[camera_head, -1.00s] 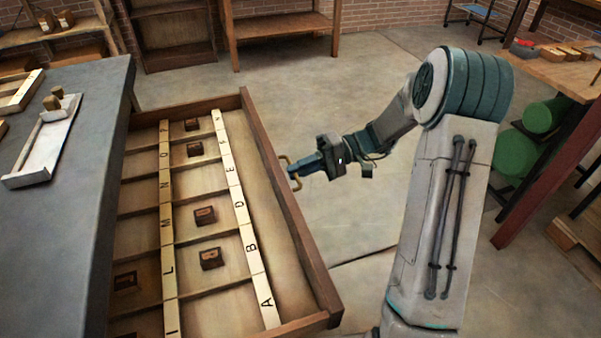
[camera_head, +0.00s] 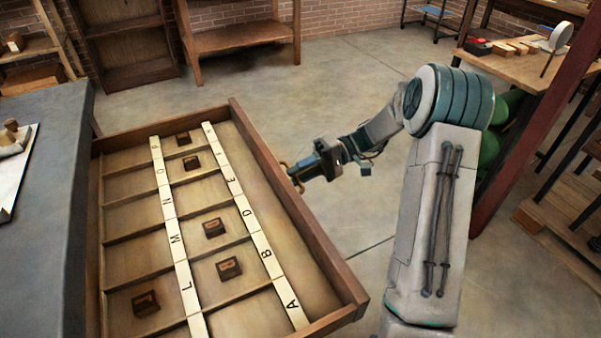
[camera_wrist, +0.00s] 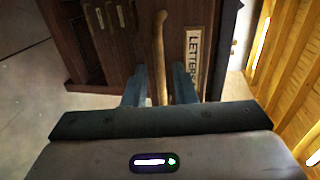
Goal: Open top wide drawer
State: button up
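The top wide drawer (camera_head: 300,210) stands pulled out from under the grey worktop, its lettered compartments in view. Several small dark type blocks (camera_head: 214,227) lie in separate compartments. My gripper (camera_head: 296,172) is at the middle of the drawer's front, at the brass handle (camera_head: 285,166). In the wrist view the handle (camera_wrist: 160,60) runs between the two fingers of my gripper (camera_wrist: 160,88), beside a "LETTERS" label (camera_wrist: 194,62). A gap shows between the fingers, with the handle between them; firm contact on both sides cannot be made out.
The grey worktop (camera_head: 50,150) is at the left with a pale tray (camera_head: 15,170) on it. A wooden workbench (camera_head: 530,68) stands at the far right, with green cylinders under it. The concrete floor (camera_head: 330,85) beyond the drawer is clear.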

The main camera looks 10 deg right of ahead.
dwell(0.3)
jog(key=p+v, duration=0.2)
jog(key=v, duration=1.1)
jog(key=shift+w+d, duration=0.15)
jog(key=shift+d, duration=0.15)
